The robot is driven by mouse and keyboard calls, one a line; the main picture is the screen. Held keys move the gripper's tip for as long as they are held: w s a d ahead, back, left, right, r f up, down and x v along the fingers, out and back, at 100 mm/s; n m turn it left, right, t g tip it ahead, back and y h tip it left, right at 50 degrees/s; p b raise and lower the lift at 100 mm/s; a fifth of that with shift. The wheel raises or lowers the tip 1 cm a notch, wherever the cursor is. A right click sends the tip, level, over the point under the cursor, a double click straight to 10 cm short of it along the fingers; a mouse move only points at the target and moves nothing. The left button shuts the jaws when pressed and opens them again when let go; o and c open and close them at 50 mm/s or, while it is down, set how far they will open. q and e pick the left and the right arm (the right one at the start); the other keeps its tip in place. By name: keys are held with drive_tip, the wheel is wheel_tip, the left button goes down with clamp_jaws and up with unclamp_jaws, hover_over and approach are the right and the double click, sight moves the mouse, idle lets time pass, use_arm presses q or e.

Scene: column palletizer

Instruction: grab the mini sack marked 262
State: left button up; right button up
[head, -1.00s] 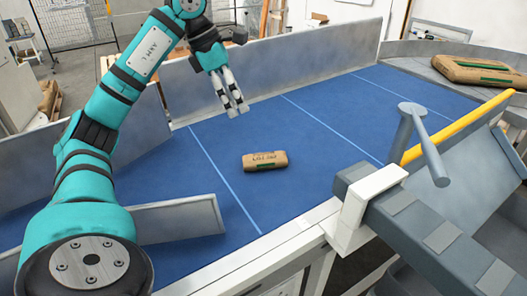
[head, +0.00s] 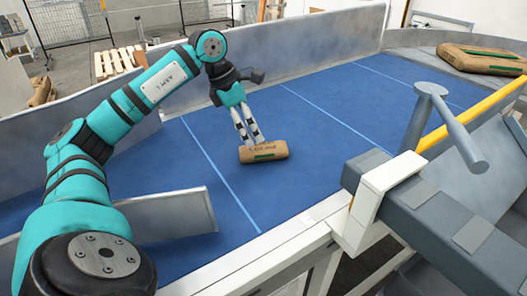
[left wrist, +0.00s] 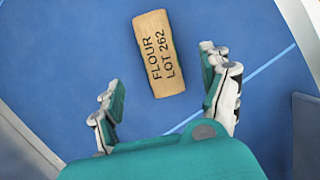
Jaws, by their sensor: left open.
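The mini sack (head: 263,152) is a small brown block-shaped bag with a green stripe, lying on the blue belt. In the left wrist view the sack (left wrist: 158,54) reads "FLOUR LOT 262". My left gripper (head: 249,141) points down just behind the sack in the head view. In the left wrist view its fingers (left wrist: 160,95) are spread apart, with the sack's near end between and beyond the fingertips. Nothing is held. My right gripper is in neither view.
The blue belt (head: 320,110) is clear around the sack. A low grey guide plate (head: 165,215) stands left of it, and a grey side wall (head: 320,45) runs behind. A large brown sack (head: 485,58) lies at the far right. A grey post (head: 432,90) rises at right.

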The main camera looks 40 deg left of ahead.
sight(261, 146)
use_arm(q)
drive_tip(key=x, duration=0.2)
drive_tip(key=shift+w+a+f, duration=0.1)
drive_tip(key=shift+w+f, duration=0.05)
drive_tip(key=shift+f, duration=0.1)
drive_tip(key=shift+f+p, duration=0.25)
drive_tip(key=shift+p, duration=0.1)
drive_tip(key=x, duration=0.2)
drive_tip(key=p+x, duration=0.1)
drive_tip(key=shift+w+d+f, duration=0.15)
drive_tip(key=shift+d+f, duration=0.15)
drive_tip(key=shift+w+f, duration=0.15)
drive_tip(key=shift+f, duration=0.3)
drive_tip(key=shift+r, duration=0.1)
drive_tip(key=c, duration=1.4)
